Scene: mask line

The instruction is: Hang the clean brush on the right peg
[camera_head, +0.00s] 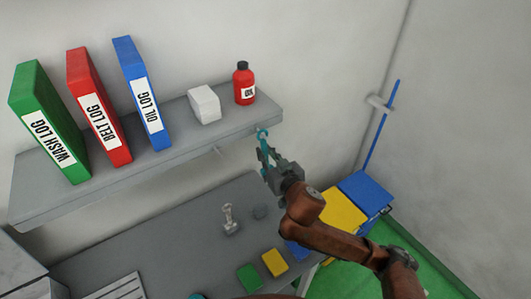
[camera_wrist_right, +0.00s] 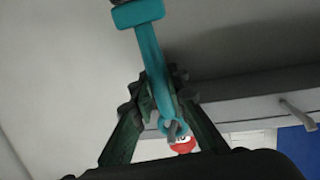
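The teal brush (camera_head: 263,136) is in my right gripper (camera_head: 268,165), just below the right end of the grey shelf. In the right wrist view the brush's handle (camera_wrist_right: 151,58) runs between the fingers of my right gripper (camera_wrist_right: 160,82), which are closed on it. The ring (camera_wrist_right: 164,126) at the handle's end overlaps the right peg (camera_wrist_right: 173,132); I cannot tell whether the peg passes through it. The left peg (camera_wrist_right: 298,113) is bare; it also shows under the shelf in the head view (camera_head: 217,150). My left gripper is out of view.
The shelf (camera_head: 190,140) carries green, red and blue binders, a white block (camera_head: 205,104) and a red bottle (camera_head: 244,83). Below is a grey bench (camera_head: 170,240) with a small grey fixture (camera_head: 230,220) and coloured blocks. Yellow and blue bins (camera_head: 365,192) stand at right.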

